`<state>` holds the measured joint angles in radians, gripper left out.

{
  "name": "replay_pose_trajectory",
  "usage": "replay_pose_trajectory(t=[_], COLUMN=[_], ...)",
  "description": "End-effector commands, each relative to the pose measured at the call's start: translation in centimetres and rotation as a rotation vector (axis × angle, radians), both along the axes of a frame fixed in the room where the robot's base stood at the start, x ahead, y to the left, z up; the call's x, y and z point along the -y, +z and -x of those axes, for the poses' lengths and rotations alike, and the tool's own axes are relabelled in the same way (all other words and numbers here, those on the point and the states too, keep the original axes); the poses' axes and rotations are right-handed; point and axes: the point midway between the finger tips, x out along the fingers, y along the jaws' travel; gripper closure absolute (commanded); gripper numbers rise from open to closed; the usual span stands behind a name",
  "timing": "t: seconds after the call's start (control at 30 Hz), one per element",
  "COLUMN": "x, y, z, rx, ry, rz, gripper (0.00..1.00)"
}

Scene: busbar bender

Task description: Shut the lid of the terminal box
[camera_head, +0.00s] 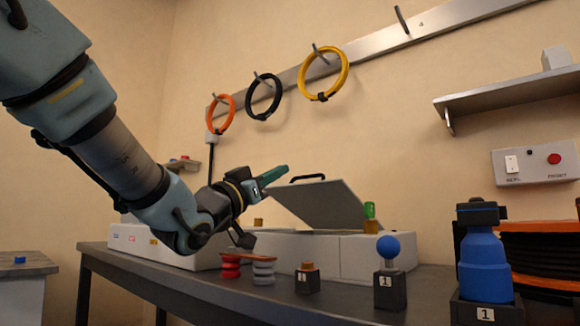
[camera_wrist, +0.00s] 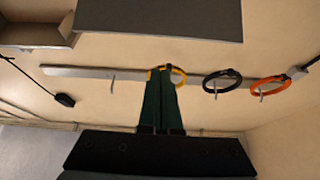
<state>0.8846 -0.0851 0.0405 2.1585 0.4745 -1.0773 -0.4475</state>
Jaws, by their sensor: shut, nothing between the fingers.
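The terminal box (camera_head: 375,256) is a pale box on the bench. Its grey lid (camera_head: 325,205) stands raised and tilted over it, with a black handle (camera_head: 307,178) along the upper edge. My gripper (camera_head: 282,172) is shut and empty, its green fingers pointing right beside the lid's upper left corner. I cannot tell whether they touch it. In the wrist view the shut fingers (camera_wrist: 161,95) point up the picture, towards a grey panel (camera_wrist: 160,20) that looks like the lid, with a gap between in the picture.
A green-topped piece (camera_head: 370,212) stands by the lid's right side. A blue-ball knob (camera_head: 388,248), a small block (camera_head: 307,278) and red and grey stacked pieces (camera_head: 263,270) line the bench front. A blue bottle (camera_head: 484,255) stands at right. Rings hang on the wall rail (camera_head: 375,45).

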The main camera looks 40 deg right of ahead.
Motion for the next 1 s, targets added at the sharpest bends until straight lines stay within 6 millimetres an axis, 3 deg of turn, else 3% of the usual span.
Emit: replay_pose_trajectory(t=[0.3, 0.53, 0.77, 1.0], x=[2.8, 4.4, 5.2, 5.6], y=[5.9, 8.4, 10.6, 13.4], z=[-5.8, -9.1, -9.5, -6.7], rx=[-0.074, -0.162, -0.253, -0.334], ry=[0.221, 0.347, 0.368, 0.268], rz=[-0.243, -0.518, -0.814, -1.125], gripper=[1.0, 1.0, 1.0, 1.0])
